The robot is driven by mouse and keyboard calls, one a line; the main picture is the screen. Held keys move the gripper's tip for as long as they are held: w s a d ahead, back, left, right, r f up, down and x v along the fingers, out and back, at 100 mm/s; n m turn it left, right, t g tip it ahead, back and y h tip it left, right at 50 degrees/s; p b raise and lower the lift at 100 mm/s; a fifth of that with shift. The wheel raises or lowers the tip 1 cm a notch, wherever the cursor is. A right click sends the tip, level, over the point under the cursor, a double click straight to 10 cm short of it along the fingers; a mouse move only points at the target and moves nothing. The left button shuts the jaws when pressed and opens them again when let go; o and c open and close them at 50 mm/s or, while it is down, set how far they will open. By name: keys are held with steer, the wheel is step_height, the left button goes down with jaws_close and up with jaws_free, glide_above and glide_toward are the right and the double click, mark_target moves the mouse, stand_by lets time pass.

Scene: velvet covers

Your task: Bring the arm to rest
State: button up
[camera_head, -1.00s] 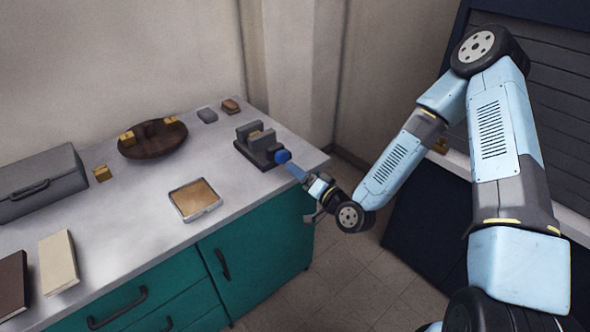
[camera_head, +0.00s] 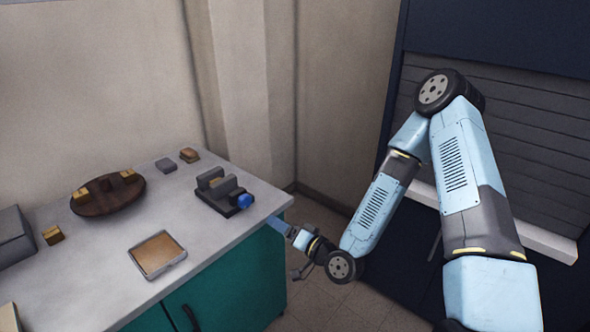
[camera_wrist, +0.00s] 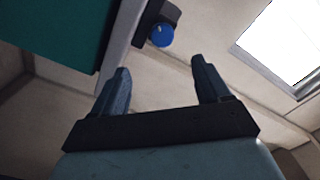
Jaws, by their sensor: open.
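My gripper (camera_wrist: 160,80) is open in the wrist view, with nothing between its two fingers. In the head view my gripper (camera_head: 277,224) is beside the counter's right edge, close to a grey vise-like device with a blue knob (camera_head: 241,200). The blue knob also shows in the wrist view (camera_wrist: 160,34), beyond the fingers and apart from them. My arm is bent, its elbow high at the right of the head view. The fingertips are small in the head view.
The counter (camera_head: 215,240) with teal doors (camera_head: 250,285) holds a shallow tray (camera_head: 158,254), a round brown board (camera_head: 105,200) with small blocks, and a grey box (camera_head: 12,237). A dark shuttered cabinet (camera_head: 530,130) stands at the right. Floor shows between counter and cabinet.

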steer(key=w+d+r+n+g+h, duration=0.3)
steer(key=w+d+r+n+h, duration=0.15)
steer(key=w+d+h, duration=0.35)
steer(key=s+d+r+m+h, duration=0.1)
steer(key=s+d+r+h, duration=0.2)
steer(key=d+r, duration=0.5)
steer(key=s+d+r+m+h, duration=0.1)
steer(key=s+d+r+h, duration=0.2)
steer(key=d+r, duration=0.45)
steer(key=s+d+r+m+g, duration=0.1)
steer(key=s+d+r, duration=0.2)
steer(key=s+r, duration=0.3)
steer(key=s+d+r+m+g, duration=0.1)
steer(key=s+d+r, duration=0.3)
steer(key=s, duration=1.1)
step_height(320, 180, up, 3)
steer(key=shift+d+f+m, duration=0.15)
steer(key=shift+d+m, duration=0.15)
steer(key=shift+m, duration=0.15)
